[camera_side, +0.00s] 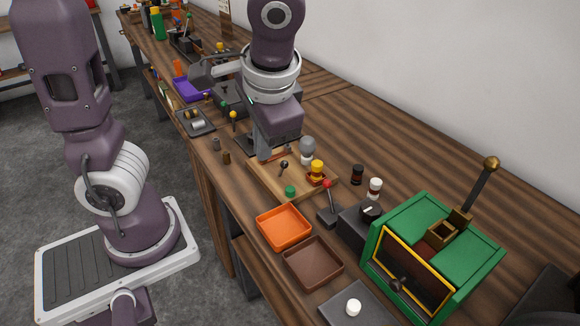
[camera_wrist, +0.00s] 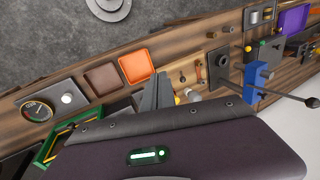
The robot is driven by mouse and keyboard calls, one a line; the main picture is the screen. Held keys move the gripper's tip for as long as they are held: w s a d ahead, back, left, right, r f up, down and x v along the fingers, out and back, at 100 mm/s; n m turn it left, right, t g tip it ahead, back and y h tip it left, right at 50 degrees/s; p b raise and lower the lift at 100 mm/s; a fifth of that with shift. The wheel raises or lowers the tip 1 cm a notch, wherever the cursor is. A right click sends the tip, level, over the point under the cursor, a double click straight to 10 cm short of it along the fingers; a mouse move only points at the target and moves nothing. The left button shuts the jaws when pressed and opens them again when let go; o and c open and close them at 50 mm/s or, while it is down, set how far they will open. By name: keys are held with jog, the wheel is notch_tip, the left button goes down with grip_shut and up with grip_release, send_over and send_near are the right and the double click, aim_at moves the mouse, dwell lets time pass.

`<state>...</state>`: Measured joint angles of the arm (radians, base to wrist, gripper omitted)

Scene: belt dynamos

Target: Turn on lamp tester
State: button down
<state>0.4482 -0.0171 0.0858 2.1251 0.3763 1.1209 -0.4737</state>
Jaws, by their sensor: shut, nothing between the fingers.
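A light wooden board (camera_side: 262,178), apparently the lamp tester, lies on the bench in the side view. It carries a grey bulb (camera_side: 307,146), a yellow-amber piece (camera_side: 317,168), a small dark-knobbed lever (camera_side: 284,165) and a green knob (camera_side: 290,190). My gripper (camera_side: 264,154) is shut and empty, pointing down at the board's far-left end, close to the small lever. I cannot tell whether it touches anything. In the wrist view the board (camera_wrist: 190,70) shows just right of my fingers (camera_wrist: 158,82), which hide part of it.
An orange tray (camera_side: 283,227) and a brown tray (camera_side: 313,262) lie nearer. A red-knobbed lever (camera_side: 328,184) stands beside the board. A green box (camera_side: 470,243) with a tall lever is at the right. Tools and a purple tray (camera_side: 188,90) crowd the far bench.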

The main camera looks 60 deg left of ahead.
jog(key=w+d+f+m+t+y, duration=0.1)
jog(key=w+d+f+y, duration=0.3)
jog(key=w+f+y, duration=0.2)
jog(key=shift+w+d+f, duration=0.4)
jog(key=shift+w+f, duration=0.3)
send_near(282, 170)
jog(key=x, duration=0.3)
jog(key=shift+w+d+f, duration=0.1)
jog(key=shift+w+f, duration=0.05)
jog(key=shift+f, duration=0.05)
jog(key=shift+a+f, duration=0.1)
jog(key=shift+a, duration=0.25)
jog(key=shift+w+a, duration=0.15)
jog(key=shift+a, duration=0.15)
